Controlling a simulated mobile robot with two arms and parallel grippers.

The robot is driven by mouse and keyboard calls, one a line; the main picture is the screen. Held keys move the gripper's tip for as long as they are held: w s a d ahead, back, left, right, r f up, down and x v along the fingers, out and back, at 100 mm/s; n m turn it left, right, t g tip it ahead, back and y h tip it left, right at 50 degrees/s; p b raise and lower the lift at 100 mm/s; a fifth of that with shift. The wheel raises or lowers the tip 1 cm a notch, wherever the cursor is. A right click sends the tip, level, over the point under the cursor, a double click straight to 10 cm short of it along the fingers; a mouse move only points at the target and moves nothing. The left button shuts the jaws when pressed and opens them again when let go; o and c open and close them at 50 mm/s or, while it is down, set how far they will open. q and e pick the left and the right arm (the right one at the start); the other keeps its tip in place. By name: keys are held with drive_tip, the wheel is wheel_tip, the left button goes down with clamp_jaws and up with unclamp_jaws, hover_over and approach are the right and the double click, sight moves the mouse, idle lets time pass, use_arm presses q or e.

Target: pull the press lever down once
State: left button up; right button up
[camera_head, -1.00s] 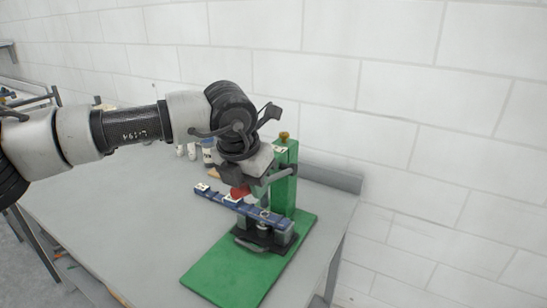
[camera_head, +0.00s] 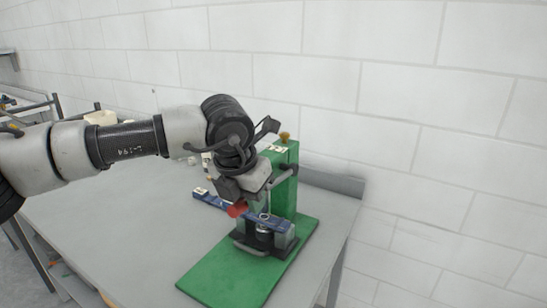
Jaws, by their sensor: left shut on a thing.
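The green press (camera_head: 284,190) stands upright on a green base plate (camera_head: 225,275) at the right part of the table. A brass-coloured knob tops its column. A grey bar, which looks like the lever (camera_head: 282,178), runs from the column toward my left gripper. My left gripper (camera_head: 243,207) points down at the front of the press. It is shut on a red part (camera_head: 236,210), probably the lever's handle; the fingertips are largely hidden. My right gripper is out of view.
The grey table (camera_head: 130,230) is clear to the left and front of the press. A low grey ledge (camera_head: 332,181) runs along the white block wall behind it. Small bottles stand behind my left arm, partly hidden.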

use_arm(q)
drive_tip(key=shift+s+f+b, duration=0.1)
drive_tip(key=shift+f+b, duration=0.4)
drive_tip(key=shift+f, duration=0.4)
drive_tip(key=shift+f+b, duration=1.3)
drive_tip(key=shift+f, duration=0.05)
drive_tip(key=shift+f+b, duration=0.5)
drive_tip(key=shift+r, duration=0.1)
